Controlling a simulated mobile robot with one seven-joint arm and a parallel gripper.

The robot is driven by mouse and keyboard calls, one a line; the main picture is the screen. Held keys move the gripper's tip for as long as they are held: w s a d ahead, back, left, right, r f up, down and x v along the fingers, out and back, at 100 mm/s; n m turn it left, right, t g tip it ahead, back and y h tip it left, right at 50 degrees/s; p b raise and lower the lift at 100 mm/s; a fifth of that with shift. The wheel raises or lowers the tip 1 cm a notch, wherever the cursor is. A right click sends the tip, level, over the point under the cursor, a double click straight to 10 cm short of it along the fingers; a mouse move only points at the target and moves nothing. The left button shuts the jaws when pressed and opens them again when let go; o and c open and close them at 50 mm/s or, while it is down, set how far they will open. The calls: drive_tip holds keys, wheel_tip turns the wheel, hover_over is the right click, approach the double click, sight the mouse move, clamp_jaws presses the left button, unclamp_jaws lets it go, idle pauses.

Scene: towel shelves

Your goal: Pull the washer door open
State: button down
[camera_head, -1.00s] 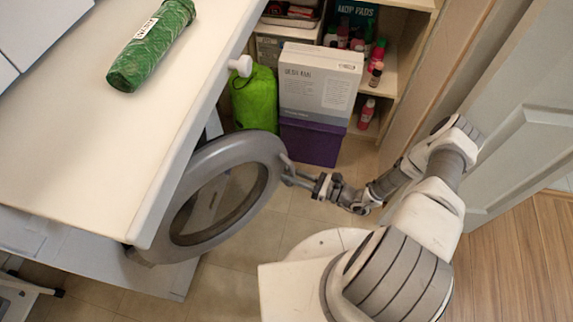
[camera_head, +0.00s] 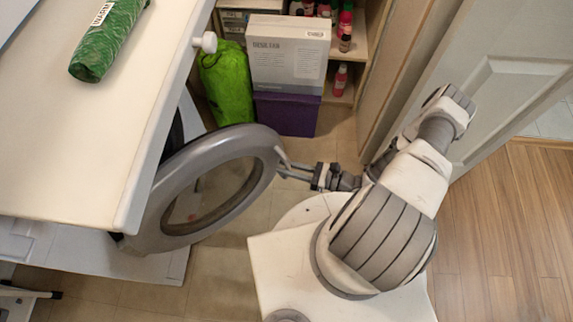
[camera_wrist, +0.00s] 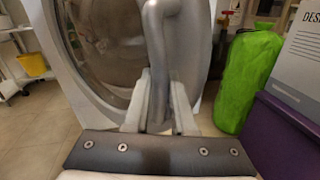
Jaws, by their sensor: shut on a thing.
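The washer door (camera_head: 206,139) is a round grey ring with a see-through middle. In the head view it stands partly open, swung out from the washer (camera_head: 160,262) under the white counter. My gripper (camera_head: 284,165) reaches the door's right rim. In the wrist view, my gripper (camera_wrist: 160,112) is shut on the curved grey door handle (camera_wrist: 160,60), which runs down between the two pale fingers. The handle's lower end is partly hidden by the fingers. The ring of the door (camera_wrist: 95,75) also shows behind them.
A white counter (camera_head: 100,130) with a green packet (camera_head: 104,40) overhangs the washer. A green bag (camera_head: 228,85), a white box (camera_head: 287,55) and a purple box (camera_head: 287,114) stand behind the door. Tiled floor lies below the door; a panelled door (camera_head: 510,75) is at right.

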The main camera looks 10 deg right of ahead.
drive_tip(key=c, duration=0.8)
unclamp_jaws()
drive_tip(key=shift+o, duration=0.2)
drive_tip(key=shift+d, duration=0.1)
